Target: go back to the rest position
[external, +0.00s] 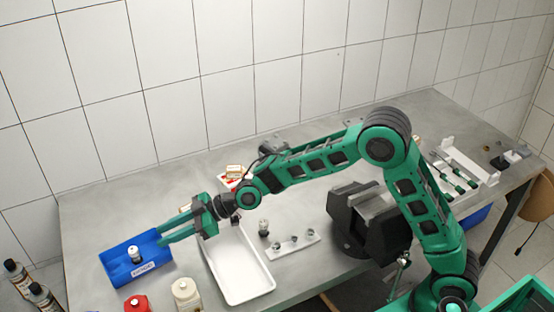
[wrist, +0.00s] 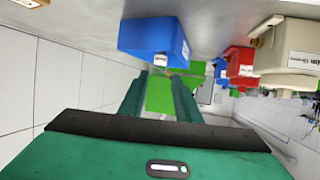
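My gripper (external: 161,232) reaches out to the left on my extended green arm. Its two long green fingers are apart with nothing visible between them, so it is open and empty. In the wrist view the parted fingers (wrist: 160,80) show too. The fingertips are near the right rear side of a blue bin (external: 115,268); I cannot tell whether they touch it. A small metal part (external: 134,254) stands upright in the bin. The bin also shows in the wrist view (wrist: 150,38), which is upside down.
A white tray (external: 257,292) lies below my wrist. A metal part (external: 263,227) and a white holder (external: 310,240) stand right of it. A dark vise (external: 345,222) stands near my arm.

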